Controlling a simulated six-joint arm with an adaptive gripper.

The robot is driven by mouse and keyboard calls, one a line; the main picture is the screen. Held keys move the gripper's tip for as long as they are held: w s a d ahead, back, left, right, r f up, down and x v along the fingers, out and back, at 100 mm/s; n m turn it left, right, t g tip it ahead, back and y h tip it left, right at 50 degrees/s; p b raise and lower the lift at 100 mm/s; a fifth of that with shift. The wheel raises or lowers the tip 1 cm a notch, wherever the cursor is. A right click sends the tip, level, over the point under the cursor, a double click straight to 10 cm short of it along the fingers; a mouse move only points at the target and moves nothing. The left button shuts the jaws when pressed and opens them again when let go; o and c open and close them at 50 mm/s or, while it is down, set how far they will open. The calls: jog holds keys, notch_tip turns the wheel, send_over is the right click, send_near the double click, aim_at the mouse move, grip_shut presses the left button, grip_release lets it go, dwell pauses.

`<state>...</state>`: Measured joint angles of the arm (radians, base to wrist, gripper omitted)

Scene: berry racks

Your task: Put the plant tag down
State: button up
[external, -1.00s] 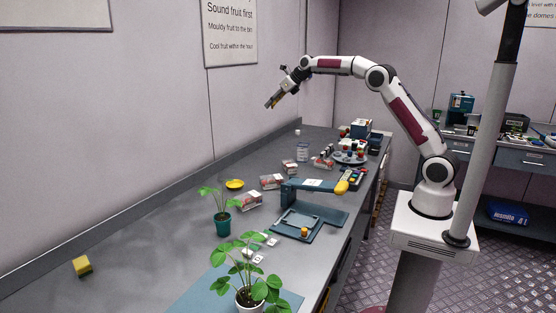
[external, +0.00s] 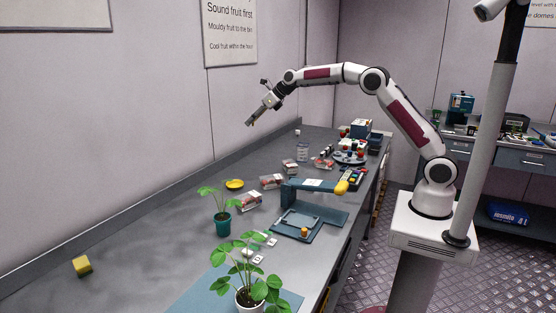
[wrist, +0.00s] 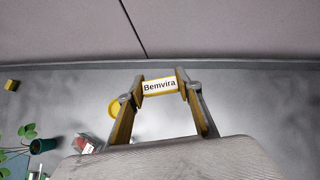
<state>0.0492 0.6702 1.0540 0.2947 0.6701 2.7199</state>
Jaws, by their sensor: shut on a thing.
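My gripper (external: 251,121) is in the air over the far-left side of the bench, well above the surface. In the wrist view my gripper (wrist: 160,87) is shut on the plant tag (wrist: 159,86), a small white label with a yellow border reading "Bemvira". The tag lies between the two fingertips with its text facing the camera. In the external view the tag is too small to make out. The grey bench top (external: 130,249) lies below, and its bare surface shows past the fingers in the wrist view.
A yellow dish (external: 235,184) stands near the wall, partly behind the left finger in the wrist view. A potted seedling (external: 222,221), a larger plant (external: 250,293), fruit punnets (external: 271,181), a teal press-like device (external: 312,188) and a yellow sponge (external: 82,265) also stand on the bench.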

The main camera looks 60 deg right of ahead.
jog(key=a+f+n+y, duration=0.1)
jog(key=a+f, duration=0.3)
jog(key=a, duration=0.6)
jog(key=s+a+f+n+g+y, duration=0.1)
jog(key=a+f+n+y, duration=0.1)
jog(key=a, duration=0.8)
jog(key=s+a+f+n+g+y, duration=0.1)
jog(key=a+f+n, duration=0.2)
jog(key=a+f, duration=0.3)
jog(key=shift+a+f+n, duration=0.15)
jog(key=shift+a+n, duration=0.15)
jog(key=shift+a, duration=2.3)
jog(key=shift+s+f, duration=0.1)
jog(key=shift+f, duration=2.35)
jog(key=shift+f, duration=0.1)
jog(key=shift+f, duration=2.4)
jog(key=shift+f, duration=0.15)
